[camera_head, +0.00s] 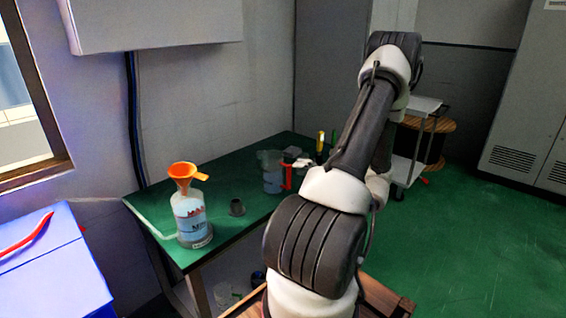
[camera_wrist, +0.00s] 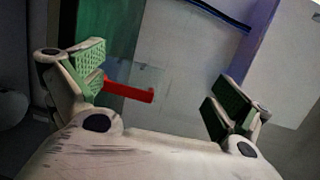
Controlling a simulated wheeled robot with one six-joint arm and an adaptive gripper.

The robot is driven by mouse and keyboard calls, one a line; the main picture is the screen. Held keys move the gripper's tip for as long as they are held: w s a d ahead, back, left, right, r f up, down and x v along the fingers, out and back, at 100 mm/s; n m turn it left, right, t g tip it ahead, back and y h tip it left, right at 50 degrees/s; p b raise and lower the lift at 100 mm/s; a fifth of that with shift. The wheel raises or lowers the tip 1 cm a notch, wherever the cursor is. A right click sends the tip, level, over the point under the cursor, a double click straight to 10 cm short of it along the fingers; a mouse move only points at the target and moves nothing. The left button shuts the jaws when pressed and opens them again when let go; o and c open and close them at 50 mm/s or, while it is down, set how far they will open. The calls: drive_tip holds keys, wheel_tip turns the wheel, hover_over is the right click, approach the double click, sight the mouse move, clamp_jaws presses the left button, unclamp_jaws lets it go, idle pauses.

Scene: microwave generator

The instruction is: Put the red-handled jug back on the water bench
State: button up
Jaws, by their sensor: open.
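The clear jug with the red handle (camera_head: 270,180) stands upright on a green-topped bench (camera_head: 222,222), near its right side. Its red handle faces right, toward my arm. In the wrist view the red handle (camera_wrist: 130,91) sticks out between my open fingers, closer to the left finger, with the faint clear jug wall behind it. My gripper (camera_wrist: 163,88) is open and holds nothing. I cannot tell whether the left finger touches the handle. In the head view my arm hides most of the gripper.
A blue box (camera_head: 50,265) is at left, a trolley (camera_head: 408,170) at right. Green floor (camera_head: 470,250) is clear.

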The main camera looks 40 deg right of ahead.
drive_tip(key=s+a+r+n+g+y, duration=0.2)
drive_tip(key=a+r+n+g, duration=0.4)
drive_tip(key=a, duration=0.5)
drive_tip(key=s+a+r+n+g+y, duration=0.2)
drive_tip(key=a+r+n+g, duration=0.2)
drive_tip(key=a+r+g, duration=0.5)
drive_tip(key=s+a+r+n+t+h, duration=0.3)
drive_tip(key=s+r+n+h, duration=0.1)
drive_tip(key=s+r+h, duration=0.3)
drive_tip(key=shift+s+r+n+h, duration=0.25)
drive_tip(key=shift+r+h, duration=0.25)
drive_tip(key=shift+h, duration=0.6)
